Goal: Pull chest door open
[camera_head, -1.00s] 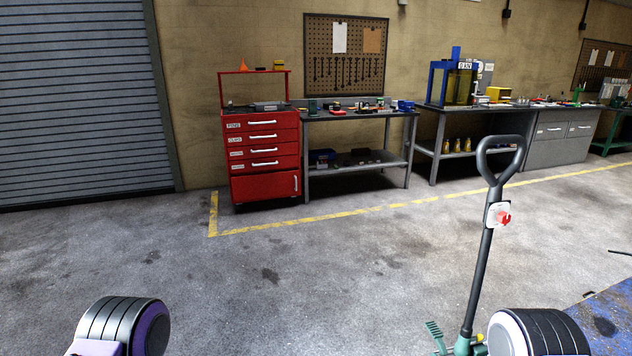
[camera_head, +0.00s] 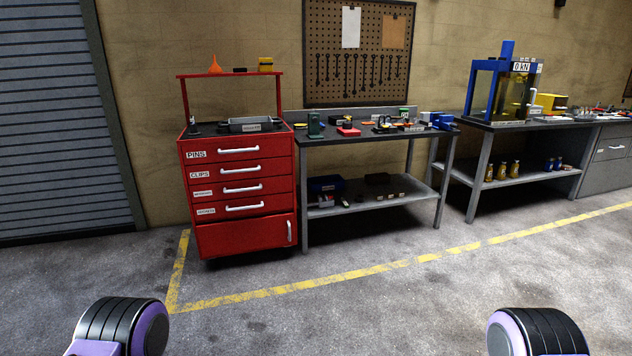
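The red tool chest (camera_head: 240,185) stands against the wall, left of the middle in the head view. It has several drawers with white bar handles, labelled "PINS", "CLIPS" and others too small to read. Below them is the chest door (camera_head: 243,236), flat red and shut, with a white upright handle (camera_head: 290,231) at its right edge. The chest is well ahead of me, beyond a stretch of floor. Only rounded black and purple parts of my two arms show at the bottom left and bottom right corners. Neither gripper is in the picture.
A workbench (camera_head: 375,138) with small tools and a lower shelf stands right of the chest. A second bench (camera_head: 575,123) with a blue press (camera_head: 505,88) is farther right. A shutter (camera_head: 45,120) is at left. The floor (camera_head: 330,315) ahead is clear, with yellow lines (camera_head: 350,278).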

